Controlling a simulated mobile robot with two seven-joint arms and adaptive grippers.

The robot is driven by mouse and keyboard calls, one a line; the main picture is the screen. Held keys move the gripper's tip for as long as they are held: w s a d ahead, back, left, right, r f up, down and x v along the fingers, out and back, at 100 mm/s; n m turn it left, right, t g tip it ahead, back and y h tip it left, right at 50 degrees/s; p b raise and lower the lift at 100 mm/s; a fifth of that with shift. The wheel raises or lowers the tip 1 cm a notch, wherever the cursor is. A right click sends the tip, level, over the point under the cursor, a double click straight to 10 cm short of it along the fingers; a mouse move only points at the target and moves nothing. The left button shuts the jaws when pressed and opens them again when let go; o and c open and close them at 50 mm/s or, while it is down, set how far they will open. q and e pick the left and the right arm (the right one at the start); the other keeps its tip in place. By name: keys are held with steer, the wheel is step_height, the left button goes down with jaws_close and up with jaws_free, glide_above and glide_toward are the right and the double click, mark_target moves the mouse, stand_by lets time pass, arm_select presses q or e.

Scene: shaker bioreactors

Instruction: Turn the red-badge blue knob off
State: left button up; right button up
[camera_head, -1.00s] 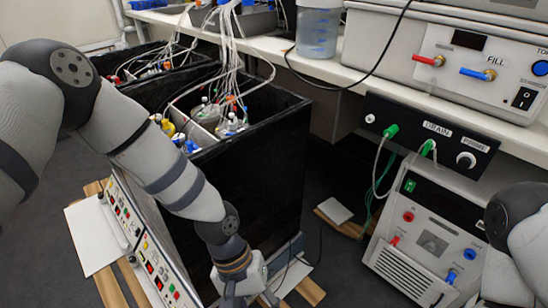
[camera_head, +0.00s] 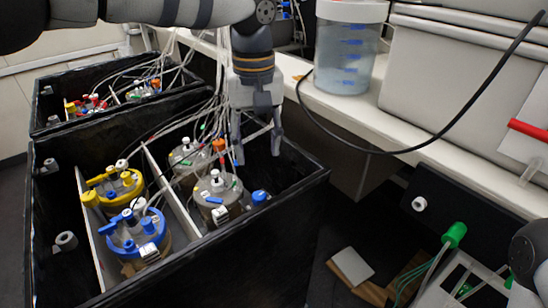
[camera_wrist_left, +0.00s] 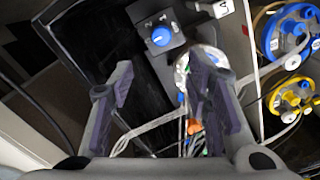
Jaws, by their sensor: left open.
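A blue knob (camera_wrist_left: 161,36) on a small black box shows at the top of the left wrist view, beyond my fingertips. A small blue part (camera_head: 260,197) by the right wall of the near black tub may be the same knob; I cannot tell. No red badge is readable on it. My left gripper (camera_head: 258,150) points down over the right part of the tub, above that blue part and apart from it. In the left wrist view its fingers (camera_wrist_left: 162,90) are spread and empty. My right gripper is out of view; only part of its arm shows at the right edge.
The near tub (camera_head: 215,258) holds several lidded vessels, including a yellow-topped one (camera_head: 118,186) and a blue-topped one (camera_head: 138,232). A divider (camera_head: 172,190) and many loose tubes are close to the gripper. A clear container (camera_head: 345,55) stands on the white shelf behind.

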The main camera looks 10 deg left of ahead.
mark_target(259, 195)
arm_select(q)
steer(key=shift+s+f, duration=0.25)
steer(key=shift+f, duration=0.4)
steer(key=shift+s+f, duration=0.25)
steer(key=shift+f, duration=0.35)
step_height(259, 195, down, 8)
steer(key=shift+r+b, duration=0.15)
steer(key=shift+b, duration=0.3)
steer(key=shift+f, duration=0.6)
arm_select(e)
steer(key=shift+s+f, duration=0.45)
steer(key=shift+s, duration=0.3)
arm_select(q)
steer(key=shift+c, duration=0.5)
jaws_close()
